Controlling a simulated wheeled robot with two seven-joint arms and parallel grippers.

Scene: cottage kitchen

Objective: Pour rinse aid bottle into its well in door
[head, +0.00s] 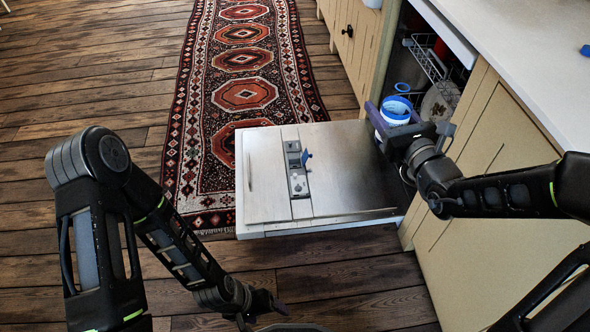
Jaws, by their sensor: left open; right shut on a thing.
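The dishwasher door (345,160) lies folded down flat, its steel inner face up. A narrow dispenser panel (297,172) is set in it, with a small blue flap (305,158) standing up and round fittings near its lower end. My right gripper (393,112) is at the door's hinge side, by the machine's opening. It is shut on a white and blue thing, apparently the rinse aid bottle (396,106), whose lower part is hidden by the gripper. My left gripper (262,310) is open and empty at the bottom, over the floor in front of the door.
The dishwasher's wire rack (428,62) with dishes stands in the opening behind my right gripper. A patterned rug (240,60) lies beyond and partly under the door.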

